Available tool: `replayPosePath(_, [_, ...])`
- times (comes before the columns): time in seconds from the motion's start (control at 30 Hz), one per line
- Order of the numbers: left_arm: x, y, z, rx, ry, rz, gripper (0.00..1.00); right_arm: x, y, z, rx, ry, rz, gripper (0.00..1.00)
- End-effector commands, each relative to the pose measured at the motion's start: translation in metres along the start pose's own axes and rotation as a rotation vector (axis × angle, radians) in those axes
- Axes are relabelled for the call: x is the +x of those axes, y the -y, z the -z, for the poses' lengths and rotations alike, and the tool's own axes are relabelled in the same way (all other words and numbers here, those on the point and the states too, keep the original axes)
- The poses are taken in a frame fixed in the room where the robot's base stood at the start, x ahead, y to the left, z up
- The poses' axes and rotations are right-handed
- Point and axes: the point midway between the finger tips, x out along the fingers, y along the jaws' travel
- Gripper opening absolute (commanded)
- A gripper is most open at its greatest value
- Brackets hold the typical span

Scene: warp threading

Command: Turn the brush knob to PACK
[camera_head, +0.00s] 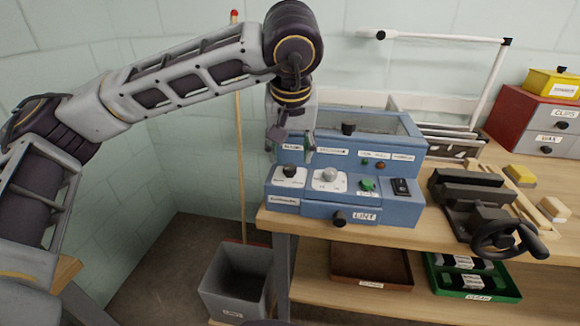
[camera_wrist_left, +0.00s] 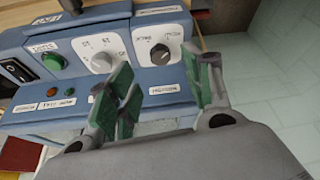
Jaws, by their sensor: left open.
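The likely brush knob is a small black knob (camera_head: 289,171) on a white plate at the left end of the blue machine's lower panel (camera_head: 330,212). In the left wrist view the black knob (camera_wrist_left: 160,54) shows upside down on its white plate, with small labels on both sides too small to read surely. I cannot tell which label it points to. My left gripper (camera_head: 291,146) is open and empty, pointing down just above and behind the knob. In the left wrist view its green-padded fingertips (camera_wrist_left: 158,78) stand apart, either side of the knob's line, not touching it. My right gripper is not in view.
Beside the black knob are a white dial (camera_head: 329,174), a green button (camera_head: 367,184) and a black rocker switch (camera_head: 401,186). A lower black knob (camera_head: 339,218) sits on the front. A dark vise (camera_head: 478,205) stands right. A grey bin (camera_head: 236,280) is below left.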

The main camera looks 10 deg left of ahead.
Motion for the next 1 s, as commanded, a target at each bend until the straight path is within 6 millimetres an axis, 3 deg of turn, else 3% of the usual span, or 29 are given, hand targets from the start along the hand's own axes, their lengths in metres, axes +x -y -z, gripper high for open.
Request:
replayPosePath(0.3, [0.043, 0.001, -0.001, 0.000, 0.001, 0.001, 0.50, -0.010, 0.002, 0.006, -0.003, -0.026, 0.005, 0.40])
replayPosePath(0.5, [0.060, 0.000, 0.000, -0.001, 0.000, 0.000, 0.50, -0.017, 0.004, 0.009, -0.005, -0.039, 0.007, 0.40])
replayPosePath(0.93, [0.066, 0.000, 0.000, 0.000, -0.001, -0.001, 0.50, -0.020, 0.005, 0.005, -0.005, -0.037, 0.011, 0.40])
replayPosePath(1.0, [0.066, 0.000, 0.000, 0.000, -0.001, -0.001, 0.44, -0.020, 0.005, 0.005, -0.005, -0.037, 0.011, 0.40])
